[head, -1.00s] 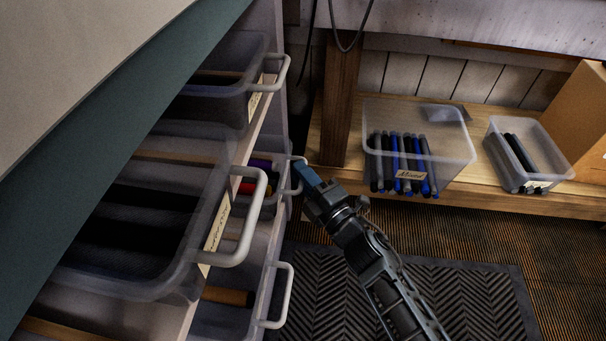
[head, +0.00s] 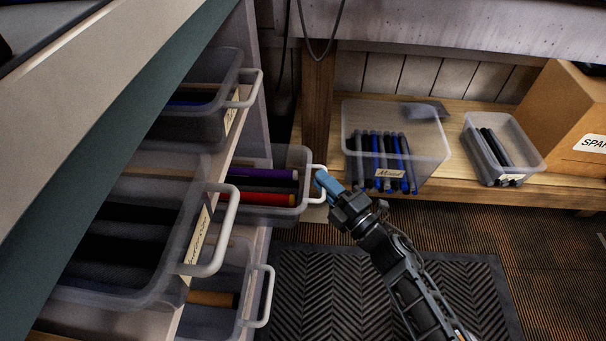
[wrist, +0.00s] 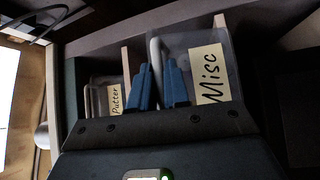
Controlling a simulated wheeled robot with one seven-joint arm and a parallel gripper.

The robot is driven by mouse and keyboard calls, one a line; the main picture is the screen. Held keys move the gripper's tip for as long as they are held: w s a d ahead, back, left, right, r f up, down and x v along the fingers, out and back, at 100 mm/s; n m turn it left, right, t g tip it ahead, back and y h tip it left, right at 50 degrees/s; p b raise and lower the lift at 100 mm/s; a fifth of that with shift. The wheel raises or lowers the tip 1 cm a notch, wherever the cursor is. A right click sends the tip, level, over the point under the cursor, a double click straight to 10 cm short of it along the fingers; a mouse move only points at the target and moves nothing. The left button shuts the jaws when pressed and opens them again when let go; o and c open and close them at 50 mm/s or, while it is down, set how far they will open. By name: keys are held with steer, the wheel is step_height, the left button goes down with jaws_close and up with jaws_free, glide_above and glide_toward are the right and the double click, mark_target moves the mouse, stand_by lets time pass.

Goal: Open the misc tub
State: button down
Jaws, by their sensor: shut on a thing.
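The misc tub (head: 262,207) is a clear drawer in the shelf unit at the left, holding purple, dark and red grips. It stands partly pulled out, beyond the tubs above and below. Its white handle (head: 316,171) is at its right end. My gripper (head: 327,184) has blue fingertips and is shut on this handle. In the wrist view the "Misc" label (wrist: 209,75) shows beside my gripper (wrist: 160,82), with the pale handle (wrist: 155,58) between the fingers. The tub's far inner end is hidden by the tubs in front.
Other handled tubs sit above (head: 205,123), in front (head: 180,285) and below (head: 247,307). A "Mixed" bin (head: 420,140) and a smaller bin (head: 520,150) stand on the wooden shelf (head: 450,185). A dark mat (head: 300,295) covers the floor; the space above it is open.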

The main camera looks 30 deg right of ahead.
steer(key=s+d+p, duration=0.1)
steer(key=s+d, duration=0.3)
steer(key=d, duration=0.2)
steer(key=shift+s+p, duration=0.25)
steer(key=shift+p, duration=0.05)
steer(key=shift+d, duration=0.1)
steer(key=c, duration=1.2)
jaws_free()
steer(key=shift+s, duration=0.1)
steer(key=s, duration=0.5)
steer(key=s+d+f, duration=0.1)
steer(key=s, duration=0.1)
steer(key=shift+s+d+p, duration=0.1)
steer(key=shift+s+p, duration=0.15)
steer(key=shift+p, duration=0.15)
